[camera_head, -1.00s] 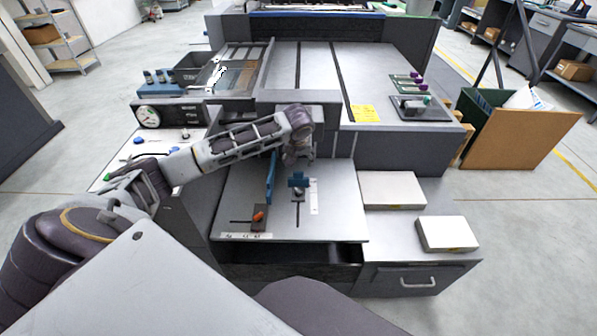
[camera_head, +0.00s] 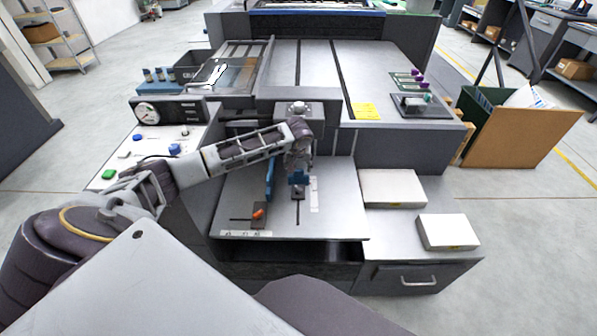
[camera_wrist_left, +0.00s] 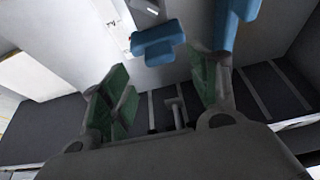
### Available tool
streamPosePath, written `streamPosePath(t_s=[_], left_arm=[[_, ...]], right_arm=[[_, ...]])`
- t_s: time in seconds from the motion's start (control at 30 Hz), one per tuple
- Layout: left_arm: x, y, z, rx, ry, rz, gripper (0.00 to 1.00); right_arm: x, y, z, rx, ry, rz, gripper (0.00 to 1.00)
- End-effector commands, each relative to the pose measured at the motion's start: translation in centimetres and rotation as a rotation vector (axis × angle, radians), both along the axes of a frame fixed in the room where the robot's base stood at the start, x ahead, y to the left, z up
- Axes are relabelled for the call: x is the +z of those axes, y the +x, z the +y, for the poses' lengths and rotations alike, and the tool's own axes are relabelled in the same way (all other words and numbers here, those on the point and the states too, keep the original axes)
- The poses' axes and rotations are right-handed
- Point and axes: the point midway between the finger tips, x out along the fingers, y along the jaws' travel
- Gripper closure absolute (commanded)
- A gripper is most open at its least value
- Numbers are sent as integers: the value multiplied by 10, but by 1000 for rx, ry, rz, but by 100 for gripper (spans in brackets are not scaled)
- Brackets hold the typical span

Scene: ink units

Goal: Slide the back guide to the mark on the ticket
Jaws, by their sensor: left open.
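The back guide (camera_head: 299,180) is a small blue block with a dark foot on a slot in the grey tray (camera_head: 235,205). A pale scale strip (camera_head: 314,195) lies right of the slot. My left gripper (camera_head: 297,166) is just above and behind the back guide and partly covers it. In the left wrist view the gripper (camera_wrist_left: 158,85) is open, its green pads apart, and the blue guide (camera_wrist_left: 158,40) shows ahead of the gap. No contact shows. The yellow ticket (camera_head: 366,111) lies on the top deck; its writing is too small to read.
A tall blue side guide (camera_head: 270,178) stands close left of the gripper, with an orange knob (camera_head: 259,212) on the tray in front. White paper stacks (camera_head: 393,188) lie on the right shelf. A control panel (camera_head: 150,160) is at left. The tray's right part is clear.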

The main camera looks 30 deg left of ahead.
Motion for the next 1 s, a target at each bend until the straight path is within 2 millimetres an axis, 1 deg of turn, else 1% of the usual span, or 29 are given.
streamPosePath(t_s=[0.1, 0.3, 0.5, 0.73, 1.0], left_arm=[[-15, 5, 3, 1, 0, 0, 39], [-36, 13, 8, 1, 0, -1, 39], [-52, 19, 11, 0, 0, -1, 39], [-59, 21, 13, 0, 1, -1, 39], [-59, 21, 13, 0, 0, -1, 39]], right_arm=[[0, 4, 3, 0, 3, -5, 64], [-1, 1, 6, -2, 5, 2, 64], [-1, 5, 9, -3, 9, -1, 64], [3, 17, 12, -4, 13, -17, 64], [2, 16, 11, -4, 12, -14, 64]])
